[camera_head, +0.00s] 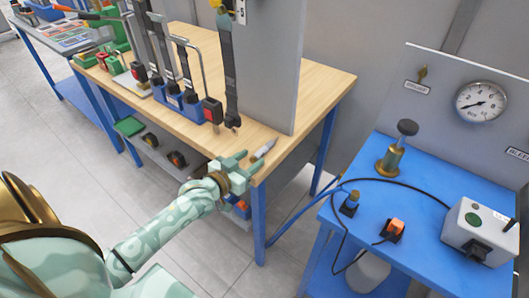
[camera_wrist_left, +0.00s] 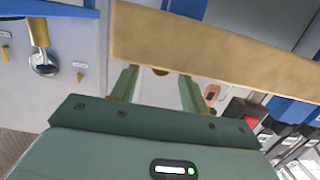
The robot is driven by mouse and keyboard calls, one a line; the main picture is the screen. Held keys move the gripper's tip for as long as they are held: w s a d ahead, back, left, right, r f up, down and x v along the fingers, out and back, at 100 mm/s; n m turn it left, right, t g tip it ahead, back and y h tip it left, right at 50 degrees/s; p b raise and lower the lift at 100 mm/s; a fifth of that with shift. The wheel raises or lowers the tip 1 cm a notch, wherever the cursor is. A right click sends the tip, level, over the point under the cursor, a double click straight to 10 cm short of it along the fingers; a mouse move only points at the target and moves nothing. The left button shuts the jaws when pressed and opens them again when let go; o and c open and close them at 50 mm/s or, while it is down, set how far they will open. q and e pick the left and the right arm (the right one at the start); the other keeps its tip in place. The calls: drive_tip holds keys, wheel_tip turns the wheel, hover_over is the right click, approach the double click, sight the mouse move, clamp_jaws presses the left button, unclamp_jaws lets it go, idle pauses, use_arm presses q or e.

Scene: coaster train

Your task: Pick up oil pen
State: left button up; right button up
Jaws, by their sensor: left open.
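A small pale grey pen-like object (camera_head: 264,148), which looks like the oil pen, lies on the wooden bench top (camera_head: 292,118) near its front right corner. My left gripper (camera_head: 243,165) reaches over the bench's front edge, just left of and in front of the pen, with its fingers apart and apparently empty. In the left wrist view the open fingers (camera_wrist_left: 157,88) point at the bench edge. A small brownish shape shows between them there; I cannot tell what it is. My right gripper is not in view.
Several strap-like tools with red and black buckles (camera_head: 213,110) stand in a blue holder left of the pen. A grey panel (camera_head: 265,60) rises behind it. A blue bench (camera_head: 385,225) with a pressure gauge (camera_head: 481,101) and a black cable stands to the right.

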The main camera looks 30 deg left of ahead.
sight(261, 150)
use_arm(q)
drive_tip(key=w, duration=0.2)
drive_tip(key=w+b, duration=0.1)
drive_tip(key=w+f+b, duration=0.1)
drive_tip(key=w, duration=0.1)
drive_tip(key=shift+w+d, duration=0.25)
drive_tip(key=shift+w, duration=0.05)
drive_tip(key=shift+s+r, duration=0.1)
drive_tip(key=shift+r, duration=0.05)
clamp_jaws()
